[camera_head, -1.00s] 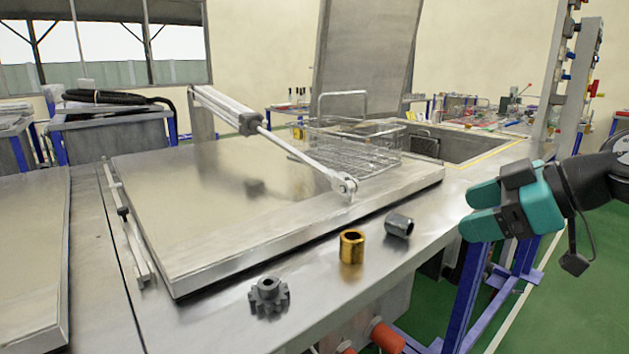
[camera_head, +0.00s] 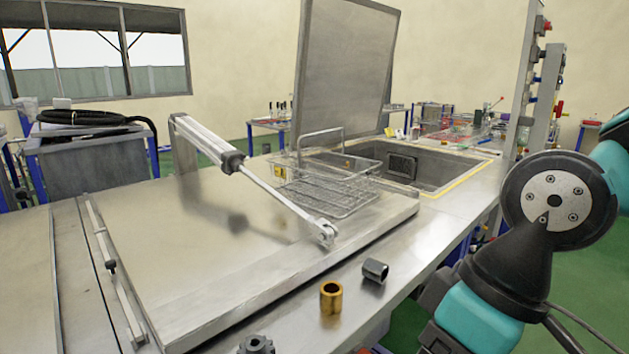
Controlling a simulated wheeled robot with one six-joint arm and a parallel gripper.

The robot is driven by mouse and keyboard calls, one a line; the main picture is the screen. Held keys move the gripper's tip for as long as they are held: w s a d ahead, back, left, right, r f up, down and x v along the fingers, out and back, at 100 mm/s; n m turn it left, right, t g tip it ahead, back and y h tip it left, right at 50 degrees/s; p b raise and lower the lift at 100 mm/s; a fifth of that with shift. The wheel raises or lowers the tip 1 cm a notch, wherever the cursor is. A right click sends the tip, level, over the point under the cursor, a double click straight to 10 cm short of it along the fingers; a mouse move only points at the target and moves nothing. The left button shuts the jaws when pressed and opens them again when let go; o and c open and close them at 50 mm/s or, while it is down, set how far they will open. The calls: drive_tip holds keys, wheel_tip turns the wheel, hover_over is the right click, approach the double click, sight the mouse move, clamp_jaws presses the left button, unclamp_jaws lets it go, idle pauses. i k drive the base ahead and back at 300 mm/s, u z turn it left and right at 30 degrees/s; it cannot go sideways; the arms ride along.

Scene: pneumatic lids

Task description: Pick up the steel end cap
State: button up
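A small dark grey metal cylinder (camera_head: 375,271), which looks like the steel end cap, lies on its side on the bare front strip of the steel bench. Its dark open end faces the camera. My gripper (camera_head: 458,322), teal and black, is at the lower right, beyond the bench's front edge and to the right of the cap. It is apart from the cap and angled downward. Its fingertips are not clearly visible, so I cannot tell whether it is open or shut.
A brass bushing (camera_head: 331,297) stands left of the cap. A dark gear (camera_head: 256,344) is cut off at the bottom edge. Behind the cap are a flat closed lid (camera_head: 230,260) with a pneumatic cylinder (camera_head: 208,143), a wire basket (camera_head: 335,188) and an open tank (camera_head: 440,176).

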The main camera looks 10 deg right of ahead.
sight(375, 270)
drive_tip(key=z, duration=1.65)
drive_tip(key=i, duration=0.8)
drive_tip(key=u, duration=2.8)
